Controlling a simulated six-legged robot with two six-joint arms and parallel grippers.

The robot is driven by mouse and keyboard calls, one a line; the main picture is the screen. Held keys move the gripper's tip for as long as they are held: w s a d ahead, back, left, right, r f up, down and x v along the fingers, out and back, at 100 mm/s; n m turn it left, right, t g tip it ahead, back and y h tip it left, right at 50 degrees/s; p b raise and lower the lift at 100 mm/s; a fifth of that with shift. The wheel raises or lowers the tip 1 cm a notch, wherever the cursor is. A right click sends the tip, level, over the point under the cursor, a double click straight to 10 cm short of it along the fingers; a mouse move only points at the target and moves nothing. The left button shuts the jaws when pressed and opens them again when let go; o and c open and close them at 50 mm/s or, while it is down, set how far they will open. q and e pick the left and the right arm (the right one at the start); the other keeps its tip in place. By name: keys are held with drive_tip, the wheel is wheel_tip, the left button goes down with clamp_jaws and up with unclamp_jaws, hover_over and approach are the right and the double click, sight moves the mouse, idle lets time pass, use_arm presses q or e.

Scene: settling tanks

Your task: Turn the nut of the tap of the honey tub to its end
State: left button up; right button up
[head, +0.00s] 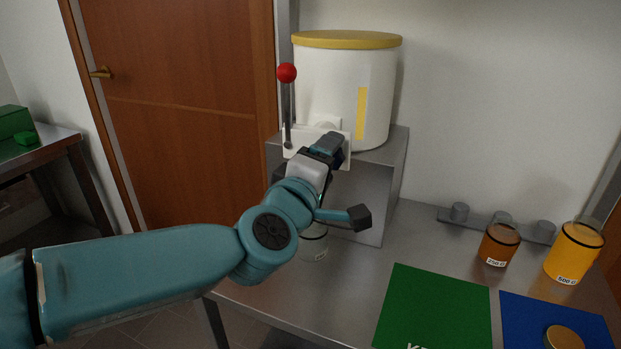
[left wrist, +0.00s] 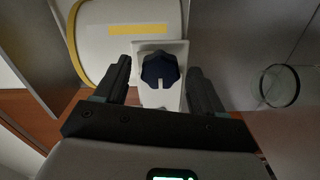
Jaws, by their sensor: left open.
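The honey tub (head: 340,90) is white with a yellow lid and a yellow strip, and stands on a metal stand. A white tap plate (head: 289,151) shows at its lower front. The tap's nut (left wrist: 160,66) is dark blue with a pale mark, clear in the left wrist view and hidden behind my gripper in the head view. My left gripper (head: 327,152) is at the tap. Its open fingers (left wrist: 123,72) stand on either side of the nut, with a gap on both sides. My right gripper is not in view.
A lever with a red knob (head: 287,73) rises left of the tub. A glass jar (head: 314,246) stands below the tap. Filled jars (head: 498,247) (head: 574,255), a green mat (head: 433,306) and a blue mat (head: 525,312) lie right.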

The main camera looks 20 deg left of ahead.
use_arm(q)
drive_tip(key=s+p, duration=0.2)
drive_tip(key=s, duration=1.3)
drive_tip(key=shift+s+a+p, duration=0.25)
drive_tip(key=shift+s+p, duration=0.05)
drive_tip(key=shift+s, duration=0.05)
